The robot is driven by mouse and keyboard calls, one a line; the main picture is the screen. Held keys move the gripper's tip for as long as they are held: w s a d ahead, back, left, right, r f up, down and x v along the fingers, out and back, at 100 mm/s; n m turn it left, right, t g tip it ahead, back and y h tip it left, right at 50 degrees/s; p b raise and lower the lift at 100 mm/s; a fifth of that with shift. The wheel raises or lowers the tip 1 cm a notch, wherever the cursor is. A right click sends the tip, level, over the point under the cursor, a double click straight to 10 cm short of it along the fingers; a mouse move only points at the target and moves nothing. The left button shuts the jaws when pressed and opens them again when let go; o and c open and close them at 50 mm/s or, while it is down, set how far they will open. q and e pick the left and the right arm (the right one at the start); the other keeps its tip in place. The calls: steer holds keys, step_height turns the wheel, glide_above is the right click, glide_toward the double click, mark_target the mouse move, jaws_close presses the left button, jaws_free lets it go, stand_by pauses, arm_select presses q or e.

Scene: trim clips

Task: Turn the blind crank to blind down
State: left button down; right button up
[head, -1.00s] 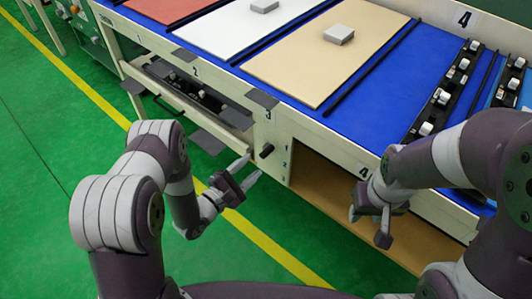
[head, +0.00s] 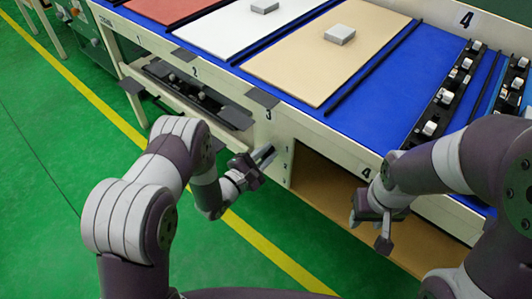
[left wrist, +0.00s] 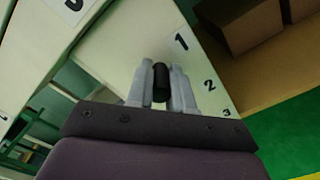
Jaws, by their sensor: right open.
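The blind crank's black knob (left wrist: 160,82) shows in the left wrist view, standing out from the cream front panel. My left gripper (head: 265,154) is at this panel below the table edge. In the left wrist view its two grey fingers (left wrist: 160,85) lie close on either side of the knob, shut on it. The rest of the crank is hidden behind the fingers and knob. My right gripper (head: 376,228) hangs open and empty in front of the table, apart from the crank. No blind can be clearly made out.
Labels 1, 2 and 3 (left wrist: 209,85) run down the panel beside the knob. An open shelf bay (head: 330,190) with brown boxes (left wrist: 245,22) lies to the right. A black-lined drawer (head: 190,95) is to the left. Boards and clip racks (head: 445,95) cover the blue tabletop.

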arm_select(q)
steer(key=shift+f+m, duration=0.1)
steer(key=shift+m, duration=0.2)
steer(key=shift+s+d+f+m, duration=0.15)
steer(key=shift+d+f+m, duration=0.05)
steer(key=shift+m, duration=0.4)
steer(key=shift+s+d+f+m, duration=0.1)
steer(key=shift+d+f+m, duration=0.05)
steer(key=shift+m, duration=0.45)
steer(key=shift+s+d+f+m, duration=0.15)
steer(key=shift+f+m, duration=0.25)
steer(key=shift+m, duration=0.6)
steer(key=shift+s+d+f+m, duration=0.15)
steer(key=shift+f+m, duration=0.2)
steer(key=shift+m, duration=0.65)
steer(key=c, duration=1)
jaws_free()
